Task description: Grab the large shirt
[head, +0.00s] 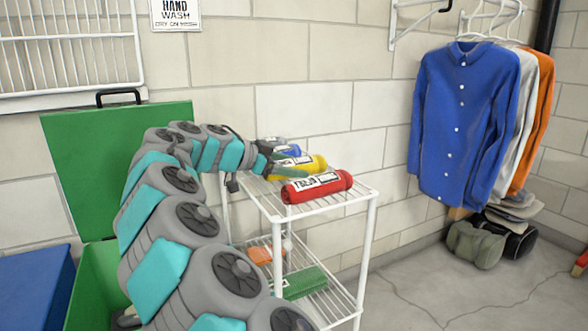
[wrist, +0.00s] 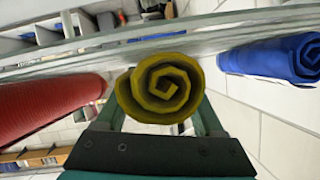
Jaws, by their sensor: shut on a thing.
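Rolled shirts with white labels lie in a row on the top rack of a white wire shelf. The label print is too small to read surely. My gripper (head: 280,166) is shut on the yellow rolled shirt (head: 311,161), with fingers on both sides of it. In the wrist view, the yellow roll's spiral end (wrist: 160,88) sits between the fingers. The red rolled shirt (head: 318,187) lies nearer the front, and it shows at left in the wrist view (wrist: 45,110). The blue rolled shirt (head: 289,151) lies behind, and it shows at right in the wrist view (wrist: 280,58).
The white wire shelf (head: 364,222) holds orange (head: 262,254) and green (head: 303,282) items lower down. An open green bin (head: 92,280) and a blue bin (head: 35,290) stand left. A blue shirt (head: 461,125) hangs right.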

